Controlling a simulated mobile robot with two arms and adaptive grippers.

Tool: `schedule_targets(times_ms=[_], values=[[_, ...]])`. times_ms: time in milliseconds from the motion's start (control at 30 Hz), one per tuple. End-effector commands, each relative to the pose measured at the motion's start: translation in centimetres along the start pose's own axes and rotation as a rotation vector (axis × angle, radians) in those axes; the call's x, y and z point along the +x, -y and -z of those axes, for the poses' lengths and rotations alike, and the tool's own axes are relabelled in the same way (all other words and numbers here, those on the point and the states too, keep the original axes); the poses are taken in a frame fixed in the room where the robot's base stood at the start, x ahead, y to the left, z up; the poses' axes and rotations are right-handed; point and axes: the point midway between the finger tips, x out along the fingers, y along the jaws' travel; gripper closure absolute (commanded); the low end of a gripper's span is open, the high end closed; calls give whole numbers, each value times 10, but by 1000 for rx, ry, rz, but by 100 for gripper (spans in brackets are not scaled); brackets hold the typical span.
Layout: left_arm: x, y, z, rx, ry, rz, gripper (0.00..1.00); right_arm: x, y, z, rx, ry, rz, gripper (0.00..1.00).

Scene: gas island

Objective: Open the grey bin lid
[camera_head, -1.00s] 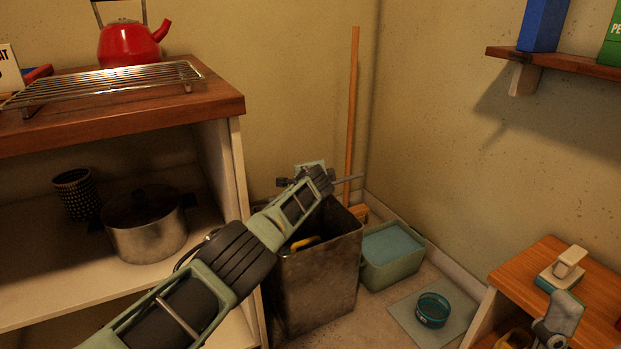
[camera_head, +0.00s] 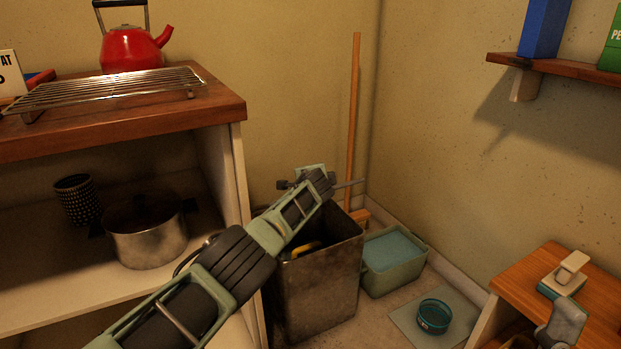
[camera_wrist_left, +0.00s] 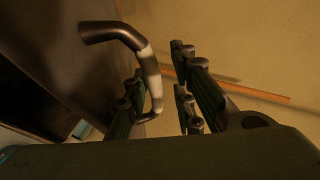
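The grey bin (camera_head: 320,285), a worn square metal bin, stands on the floor beside the shelf unit. Its top is open in the head view, and something yellow (camera_head: 303,247) shows inside. My left arm crosses in front of the bin's left part and hides some of its rim. In the left wrist view a dark panel (camera_wrist_left: 62,60), apparently the lid, carries a curved metal handle (camera_wrist_left: 150,75). My left gripper (camera_wrist_left: 160,82) is open, with the handle between its fingers, nearer the left finger. Whether they touch is unclear.
The shelf unit (camera_head: 236,170) stands close left of the bin, with a pot (camera_head: 145,240) inside. A broom handle (camera_head: 354,120) leans behind the bin. A green tub (camera_head: 395,275) sits to its right, and a teal bowl (camera_head: 433,316) lies on a mat.

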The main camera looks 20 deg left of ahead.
Motion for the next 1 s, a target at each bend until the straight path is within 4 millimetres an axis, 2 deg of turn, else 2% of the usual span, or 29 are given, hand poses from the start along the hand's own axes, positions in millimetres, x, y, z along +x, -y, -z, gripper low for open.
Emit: schedule_targets(times_ms=[267,567,1000], values=[[-4,-3,2,-1,-1,-2,81,0,0,0,0,0,0,60],[-20,-1,0,-1,-2,0,81,0,0,0,1,0,0,60],[-60,0,0,-1,-2,2,81,0,0,0,1,0,0,60]])
